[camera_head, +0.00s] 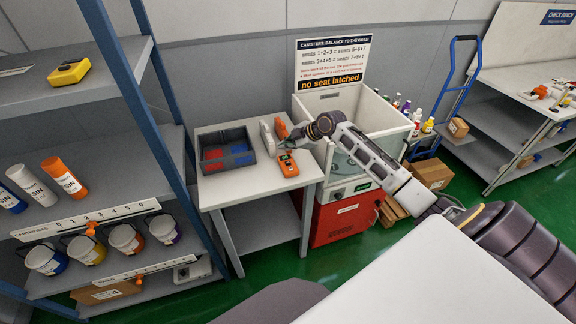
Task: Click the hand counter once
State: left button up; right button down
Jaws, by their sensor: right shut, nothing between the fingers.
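An orange hand-held device with a small dark display (288,166) lies on the small grey table (262,186), near its right side. It may be the hand counter, but its markings are too small to tell. My right gripper (287,144) reaches in from the right over the table. It is shut and empty, just behind the orange device's far end. I cannot tell whether it touches the device. A yellow device (69,72) lies on the upper left shelf. My left gripper is not in view.
A dark bin (225,165) with red and blue contents stands left on the table. A pale upright object (267,138) and an orange one (280,127) stand behind the gripper. A white-and-red machine (343,217) stands right of the table. Blue-framed shelves (118,60) stand left.

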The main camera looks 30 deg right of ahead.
aim_at(287, 164)
jog(key=shift+f+b, duration=1)
jog(key=shift+f, duration=0.35)
jog(key=shift+f+b, duration=0.45)
jog(key=shift+f, duration=0.8)
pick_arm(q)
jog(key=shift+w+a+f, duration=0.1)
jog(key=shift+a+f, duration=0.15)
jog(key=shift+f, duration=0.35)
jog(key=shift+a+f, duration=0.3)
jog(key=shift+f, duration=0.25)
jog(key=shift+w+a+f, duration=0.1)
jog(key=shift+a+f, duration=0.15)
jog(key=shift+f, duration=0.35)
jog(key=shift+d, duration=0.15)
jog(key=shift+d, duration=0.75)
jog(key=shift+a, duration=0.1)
